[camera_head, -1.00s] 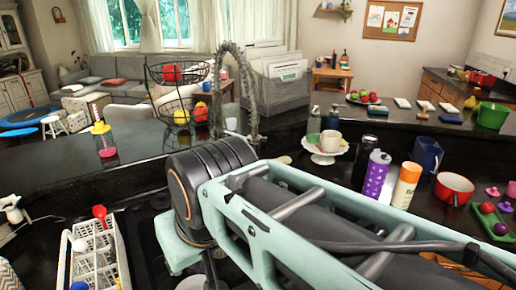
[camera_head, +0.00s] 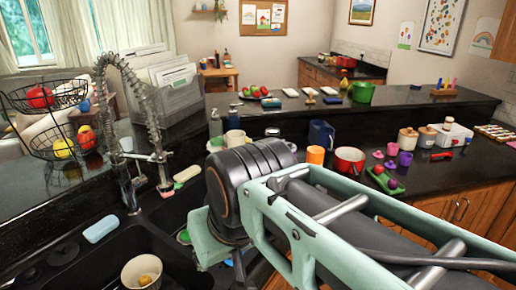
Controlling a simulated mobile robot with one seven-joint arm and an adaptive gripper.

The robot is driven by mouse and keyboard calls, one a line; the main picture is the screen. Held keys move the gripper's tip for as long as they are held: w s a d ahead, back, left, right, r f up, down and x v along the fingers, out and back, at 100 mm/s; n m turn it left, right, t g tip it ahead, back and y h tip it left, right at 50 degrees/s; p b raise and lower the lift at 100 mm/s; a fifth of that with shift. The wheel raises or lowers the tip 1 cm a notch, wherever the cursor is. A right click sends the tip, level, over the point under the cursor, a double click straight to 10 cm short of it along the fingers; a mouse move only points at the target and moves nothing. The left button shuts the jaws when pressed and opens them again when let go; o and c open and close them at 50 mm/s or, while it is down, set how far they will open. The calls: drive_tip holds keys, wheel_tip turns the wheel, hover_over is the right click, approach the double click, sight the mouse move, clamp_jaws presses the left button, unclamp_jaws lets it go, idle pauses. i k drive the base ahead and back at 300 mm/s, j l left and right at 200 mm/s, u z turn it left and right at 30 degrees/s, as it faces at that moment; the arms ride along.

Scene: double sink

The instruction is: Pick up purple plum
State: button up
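A small dark purple round fruit, likely the purple plum (camera_head: 392,184), lies on a green tray (camera_head: 376,184) on the black counter right of centre. A redder round fruit (camera_head: 378,170) lies beside it on the same tray. My arm crosses the lower middle and right of the view, in front of and below the tray. My gripper's fingers do not show, so whether they are open or shut is hidden.
The black double sink (camera_head: 60,262) with a tall spring faucet (camera_head: 128,110) is at left, with a cup (camera_head: 142,272) in it.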

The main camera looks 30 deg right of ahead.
sight(392, 184)
drive_tip(key=z, duration=2.05)
drive_tip(key=u, duration=2.45)
drive_tip(key=z, duration=2)
